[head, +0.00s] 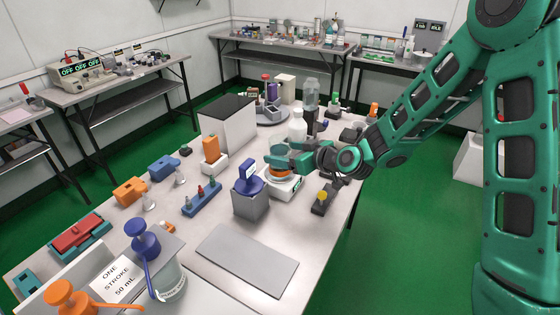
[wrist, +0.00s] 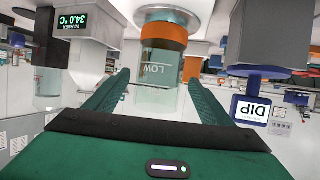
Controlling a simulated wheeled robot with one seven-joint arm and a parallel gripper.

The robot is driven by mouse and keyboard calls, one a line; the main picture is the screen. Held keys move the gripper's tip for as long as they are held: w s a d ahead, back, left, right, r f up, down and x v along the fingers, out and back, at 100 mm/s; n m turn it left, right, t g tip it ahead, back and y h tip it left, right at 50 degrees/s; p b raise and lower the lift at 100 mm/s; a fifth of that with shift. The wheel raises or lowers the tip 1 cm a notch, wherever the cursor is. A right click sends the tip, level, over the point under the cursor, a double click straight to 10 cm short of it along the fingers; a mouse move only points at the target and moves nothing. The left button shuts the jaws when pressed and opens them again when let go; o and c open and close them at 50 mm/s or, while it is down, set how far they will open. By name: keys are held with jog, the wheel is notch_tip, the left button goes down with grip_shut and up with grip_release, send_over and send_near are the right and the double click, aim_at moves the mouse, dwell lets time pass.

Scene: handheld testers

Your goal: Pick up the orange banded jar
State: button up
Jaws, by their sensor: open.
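The orange banded jar (wrist: 166,38) is a clear vessel with an orange band and lettering on its wall. In the head view its orange band (head: 278,179) shows just under my gripper, and the jar stands on a white device (head: 284,190). My gripper (wrist: 158,78) is open, with one finger on each side of the jar's clear part in the wrist view. I cannot tell whether either finger touches it. In the head view my gripper (head: 282,160) hides much of the jar.
A blue-topped grey box labelled DIP (head: 250,198) stands close by, left of the jar. A white bottle (head: 297,127) is behind my gripper. A small dark block with a yellow knob (head: 321,198) is to the right. A bare grey mat (head: 246,260) lies in front.

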jog(key=shift+x, duration=3.3)
jog(key=shift+w+d, duration=0.1)
jog(key=shift+d, duration=0.05)
jog(key=c, duration=1.6)
